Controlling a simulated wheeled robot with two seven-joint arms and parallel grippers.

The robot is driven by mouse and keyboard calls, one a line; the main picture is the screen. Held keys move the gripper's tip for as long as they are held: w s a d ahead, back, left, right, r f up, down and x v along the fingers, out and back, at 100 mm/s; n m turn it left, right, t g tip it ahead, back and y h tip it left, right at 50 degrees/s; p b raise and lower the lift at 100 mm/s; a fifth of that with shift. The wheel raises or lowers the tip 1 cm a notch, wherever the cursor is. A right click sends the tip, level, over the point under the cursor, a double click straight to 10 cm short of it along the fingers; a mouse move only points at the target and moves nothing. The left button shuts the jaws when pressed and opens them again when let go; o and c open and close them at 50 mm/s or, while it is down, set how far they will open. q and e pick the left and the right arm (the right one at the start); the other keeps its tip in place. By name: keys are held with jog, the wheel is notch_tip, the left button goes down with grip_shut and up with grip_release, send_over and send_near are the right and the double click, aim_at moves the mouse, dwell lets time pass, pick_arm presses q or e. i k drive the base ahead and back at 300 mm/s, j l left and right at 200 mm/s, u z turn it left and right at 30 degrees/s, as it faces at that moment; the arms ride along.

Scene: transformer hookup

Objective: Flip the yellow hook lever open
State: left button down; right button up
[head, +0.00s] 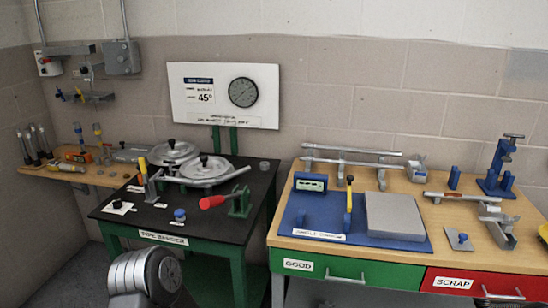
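A yellow-gripped lever (143,168) stands nearly upright at the left of the pipe bender, on the black-topped bench (130,225). It is beside the round grey bender discs (207,168). The hook at its foot is too small to make out. A second yellow-handled lever (348,199) stands upright on the blue angle checker (305,212) on the right-hand bench. Neither of my grippers shows. Only a rounded grey part of my arm is in view at the bottom left, in front of the black bench and apart from both levers.
A red-handled clamp (213,202) and a blue knob (180,214) are on the black bench. A wooden bench (290,239) on the right holds a grey block (394,214), pipes and a blue stand (497,182). A wooden shelf (50,172) with tools is at far left.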

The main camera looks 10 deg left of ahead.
aim_at(143, 166)
jog(key=j+u, duration=0.55)
jog(key=u, duration=0.15)
jog(key=i+j+u, duration=0.15)
jog(key=u, duration=0.2)
jog(key=j+z, duration=0.1)
jog(key=z, duration=0.25)
jog(key=i+j+z, duration=0.15)
jog(key=j+z, duration=0.2)
jog(key=i+j+z, duration=0.1)
jog(key=j+z, duration=0.2)
jog(key=i+j+z, duration=0.1)
jog(key=j+z, duration=0.25)
jog(key=j, duration=0.15)
jog(key=i+j+z, duration=0.15)
jog(key=j, duration=1.9)
jog(key=k, duration=0.1)
